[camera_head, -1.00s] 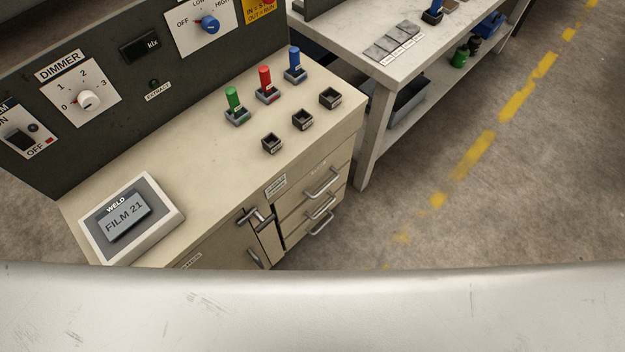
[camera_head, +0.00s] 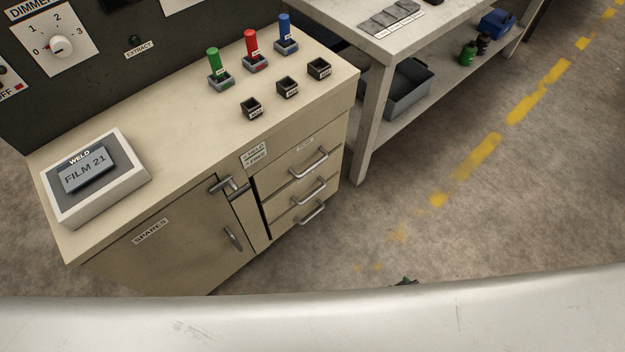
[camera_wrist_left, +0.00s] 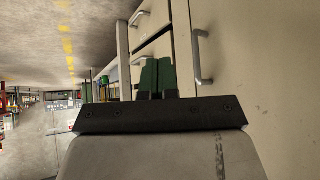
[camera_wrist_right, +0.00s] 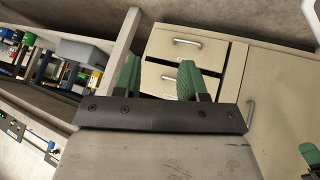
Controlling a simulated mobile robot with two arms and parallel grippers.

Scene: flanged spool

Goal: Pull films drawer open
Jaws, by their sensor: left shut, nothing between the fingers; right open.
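A cream cabinet has a stack of three drawers with bar handles. The top drawer (camera_head: 285,171) carries a small label too small to read, so I cannot tell which drawer is films. My left gripper (camera_wrist_left: 158,75) is shut and empty, with drawer fronts and handles close ahead and to the right. In the head view only a dark green tip shows above my pale body edge.
A latch (camera_head: 229,185) and the spares door (camera_head: 170,248) are left of the drawers. The cabinet top holds a weld display (camera_head: 90,172), coloured plugs and black sockets. A workbench (camera_head: 368,130) stands behind right. The floor right of the drawers is clear.

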